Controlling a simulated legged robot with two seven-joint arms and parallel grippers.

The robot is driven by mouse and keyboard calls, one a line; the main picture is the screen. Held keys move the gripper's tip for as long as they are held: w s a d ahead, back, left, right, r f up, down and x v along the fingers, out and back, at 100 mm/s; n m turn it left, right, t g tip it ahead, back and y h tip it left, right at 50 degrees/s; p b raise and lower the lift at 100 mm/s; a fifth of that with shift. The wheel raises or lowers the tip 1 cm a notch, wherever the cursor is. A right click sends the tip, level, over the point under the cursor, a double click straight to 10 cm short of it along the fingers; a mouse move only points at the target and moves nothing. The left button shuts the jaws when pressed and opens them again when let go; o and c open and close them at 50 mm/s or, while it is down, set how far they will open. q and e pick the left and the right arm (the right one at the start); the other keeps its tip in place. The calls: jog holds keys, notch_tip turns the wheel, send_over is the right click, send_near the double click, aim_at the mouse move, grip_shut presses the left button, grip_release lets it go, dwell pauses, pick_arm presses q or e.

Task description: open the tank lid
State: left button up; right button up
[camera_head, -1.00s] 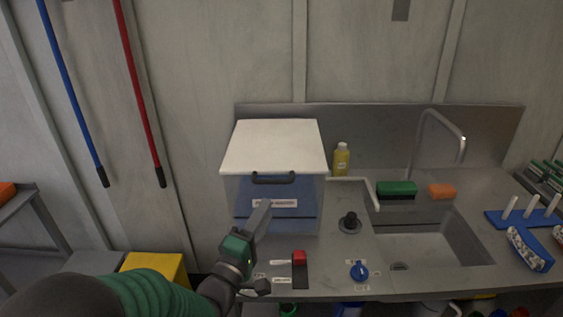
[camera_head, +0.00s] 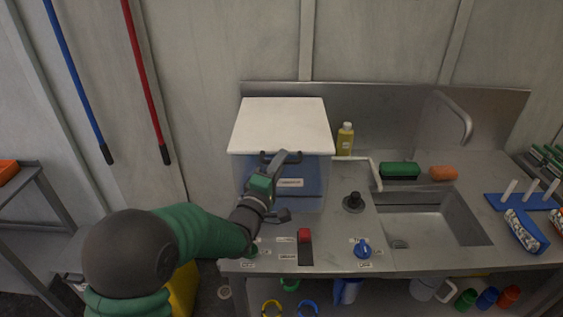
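The tank (camera_head: 312,190) is a clear box with blue contents and a label on its front. It stands on the steel counter left of the sink. Its white lid (camera_head: 283,122) lies flat and closed on top. A dark bar handle (camera_head: 268,154) is at the lid's front edge, partly hidden by my finger. My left gripper (camera_head: 286,185) is in front of the tank with its fingers spread apart and nothing between them. Its upper fingertip overlaps the handle in the picture; I cannot tell whether they touch. My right gripper is not in view.
A red switch (camera_head: 304,236), a blue knob (camera_head: 362,248) and a black knob (camera_head: 353,202) are on the counter. A yellow bottle (camera_head: 345,139) stands right of the tank. The sink (camera_head: 435,218) and its faucet (camera_head: 466,125) are further right. The wall is close behind.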

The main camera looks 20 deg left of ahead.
pick_arm(q)
jog(key=shift+a, duration=0.3)
grip_shut()
jog(key=shift+s+d, duration=0.1)
jog(key=shift+d, duration=0.3)
jog(key=shift+f, duration=0.1)
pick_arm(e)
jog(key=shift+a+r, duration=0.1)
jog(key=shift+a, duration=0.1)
